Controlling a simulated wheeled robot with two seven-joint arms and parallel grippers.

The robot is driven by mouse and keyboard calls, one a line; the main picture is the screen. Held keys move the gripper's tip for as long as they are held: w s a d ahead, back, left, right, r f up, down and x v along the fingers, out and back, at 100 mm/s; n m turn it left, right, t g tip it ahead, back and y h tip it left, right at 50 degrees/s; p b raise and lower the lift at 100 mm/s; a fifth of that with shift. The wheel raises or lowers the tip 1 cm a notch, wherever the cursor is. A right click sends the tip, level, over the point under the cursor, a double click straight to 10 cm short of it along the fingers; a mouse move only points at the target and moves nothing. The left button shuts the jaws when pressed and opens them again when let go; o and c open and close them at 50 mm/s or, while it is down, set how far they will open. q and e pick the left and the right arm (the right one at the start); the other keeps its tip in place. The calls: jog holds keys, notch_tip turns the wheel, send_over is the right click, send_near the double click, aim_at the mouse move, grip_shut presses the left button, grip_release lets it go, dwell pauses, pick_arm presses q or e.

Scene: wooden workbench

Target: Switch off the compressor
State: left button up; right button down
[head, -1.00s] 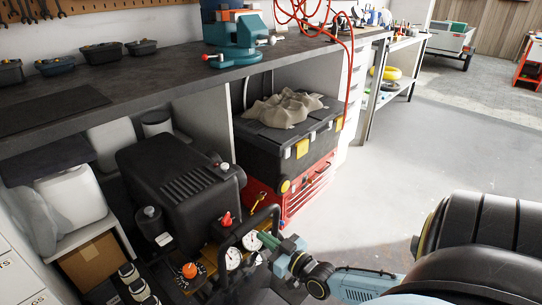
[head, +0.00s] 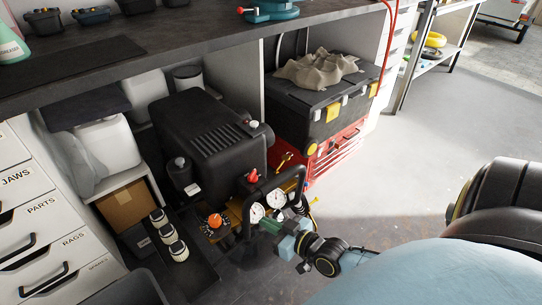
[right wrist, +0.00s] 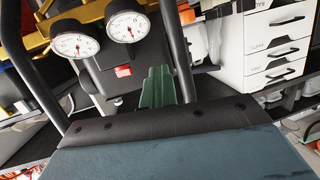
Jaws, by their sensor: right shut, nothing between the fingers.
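The black compressor (head: 205,135) stands on the floor under the bench, with two white gauges (head: 256,212), a black tube handle (head: 301,180), a red knob (head: 253,175) and an orange knob (head: 215,220). My right gripper (head: 268,226) is at the gauge end, beside the handle, shut and empty. In the right wrist view its green fingers (right wrist: 157,88) point between the handle's tubes, below and right of the gauges (right wrist: 75,45). A small red patch (right wrist: 123,71) shows on a dark box left of the fingertips. Whether the fingers touch anything is unclear. My left gripper is not in view.
A black toolbox (head: 320,110) with a cloth on top sits on a red drawer chest (head: 335,152) to the right. White drawers (head: 40,220) stand at left. Several small white-topped containers (head: 168,233) stand in front. The grey floor (head: 400,170) at right is clear.

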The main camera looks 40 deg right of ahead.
jog(key=s+a+r+n+g+y, duration=0.1)
jog(key=s+a+g, duration=0.15)
jog(key=a, duration=0.35)
jog(key=s+a+r+n+g, duration=0.1)
jog(key=s+a+r+g, duration=0.15)
jog(key=a, duration=0.25)
jog(key=s+r+m+g+h, duration=0.1)
jog(key=s+r+g+h, duration=0.2)
jog(key=s+r, duration=0.2)
jog(key=shift+s+d+g, duration=0.35)
jog(key=shift+s+g, duration=0.05)
jog(key=shift+s, duration=0.6)
jog(key=shift+s, duration=0.15)
